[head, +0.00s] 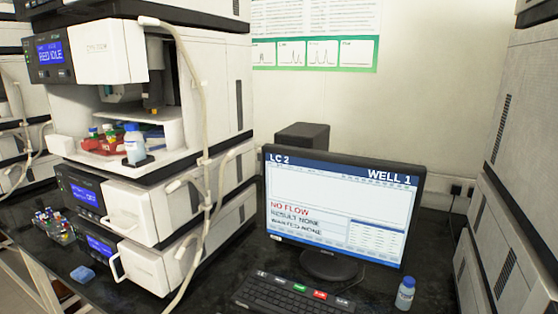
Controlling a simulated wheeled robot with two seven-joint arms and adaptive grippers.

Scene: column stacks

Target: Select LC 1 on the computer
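The computer monitor (340,208) stands on the dark bench at the right of the instrument stack. Its screen reads "LC 2" at the top left and "WELL 1" at the top right, with "NO FLOW" in red and "RESULT NONE" and "WANTED NONE" below. The keyboard (290,296) lies in front of it, with a few coloured keys, among them a green and a red one; the key labels are too small to read. Neither of my grippers shows in the head view.
A blue-capped bottle (405,293) stands right of the keyboard. Another stack (515,170) borders the right.

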